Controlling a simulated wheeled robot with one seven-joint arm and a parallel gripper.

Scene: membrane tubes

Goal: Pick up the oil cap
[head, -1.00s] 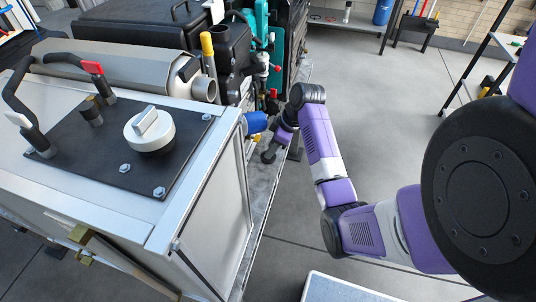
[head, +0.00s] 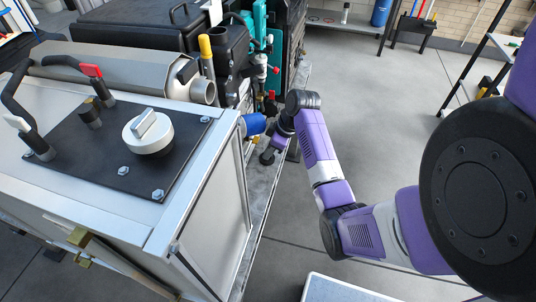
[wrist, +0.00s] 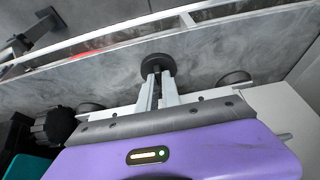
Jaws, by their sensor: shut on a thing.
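A black round cap, which looks like the oil cap (wrist: 158,65), sits at the tips of my gripper's two pale fingers in the wrist view. My gripper (wrist: 159,80) is shut on it. In the head view my gripper (head: 274,149) is beside the machine's right side, just right of a blue cylinder. A dark round piece, likely the same cap (head: 267,157), shows at its end over the grey ledge. Whether the cap is clear of the machine cannot be told.
The blue cylinder (head: 253,124) is close to my gripper. Engine parts and a yellow-topped tube (head: 205,45) stand behind. Open floor (head: 390,130) lies to the right.

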